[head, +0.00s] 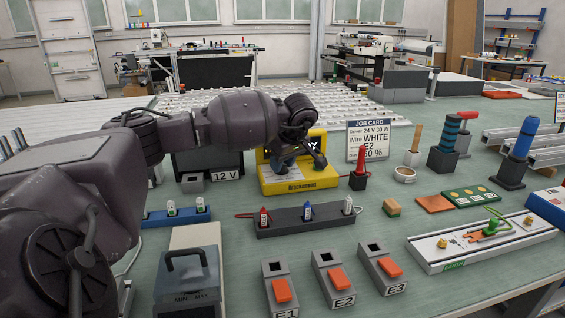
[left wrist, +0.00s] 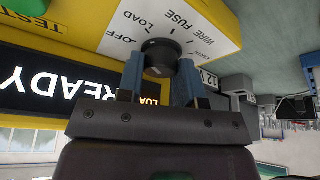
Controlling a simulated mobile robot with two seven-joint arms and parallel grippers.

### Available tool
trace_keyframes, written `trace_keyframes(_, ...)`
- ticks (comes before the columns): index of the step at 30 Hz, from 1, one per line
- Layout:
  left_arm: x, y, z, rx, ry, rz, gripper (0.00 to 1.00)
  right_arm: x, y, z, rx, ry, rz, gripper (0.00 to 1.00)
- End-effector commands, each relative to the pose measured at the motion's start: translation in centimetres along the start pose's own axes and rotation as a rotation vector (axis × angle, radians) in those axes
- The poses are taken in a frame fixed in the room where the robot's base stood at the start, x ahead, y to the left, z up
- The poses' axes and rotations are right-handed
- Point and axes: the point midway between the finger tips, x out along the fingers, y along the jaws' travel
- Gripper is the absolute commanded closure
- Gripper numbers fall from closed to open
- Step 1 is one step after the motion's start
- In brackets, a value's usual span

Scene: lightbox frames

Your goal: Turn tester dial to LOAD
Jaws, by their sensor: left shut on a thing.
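The yellow tester (head: 300,185) stands on the green bench in the head view, partly hidden behind my left arm. In the left wrist view its white dial plate (left wrist: 215,32) carries the words OFF, LOAD, FUSE and WIRE. The black round dial (left wrist: 163,52) sits between my left gripper's fingers (left wrist: 161,78), which are shut on it from both sides. A small pale mark shows on the dial's rim on the side towards LOAD; its exact setting is hard to tell. The tester's dark display (left wrist: 60,78) reads READY, upside down. My right gripper is in neither view.
A job card (head: 370,140) stands right of the tester. A dark rack with leads (head: 305,220) and switch boxes E1, E2 and E3 (head: 333,278) are in front. A 12 V box (head: 208,180) is to its left. Bare bench shows right of the switches.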

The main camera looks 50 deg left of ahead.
Motion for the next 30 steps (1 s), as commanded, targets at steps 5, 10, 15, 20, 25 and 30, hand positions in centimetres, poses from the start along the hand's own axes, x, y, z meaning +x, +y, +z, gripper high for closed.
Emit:
trace_keyframes(5,0.1,0.0,0.1,0.002,-0.001,-0.001,0.90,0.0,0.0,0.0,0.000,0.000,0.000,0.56)
trace_keyframes(10,0.0,0.0,0.1,0.002,-0.001,-0.001,0.41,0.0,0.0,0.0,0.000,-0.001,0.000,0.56)
trace_keyframes(15,0.0,0.0,0.0,0.002,-0.001,0.000,0.41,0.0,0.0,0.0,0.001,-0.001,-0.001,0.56)
trace_keyframes(20,-0.3,0.0,0.0,0.002,-0.001,0.002,0.41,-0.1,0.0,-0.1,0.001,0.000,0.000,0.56)
trace_keyframes(25,-2.4,0.0,-0.1,0.001,0.000,0.006,0.41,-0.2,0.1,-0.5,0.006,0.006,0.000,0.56)
trace_keyframes(30,-5.7,0.0,-0.1,0.001,0.000,0.007,0.41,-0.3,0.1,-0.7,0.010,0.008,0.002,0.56)
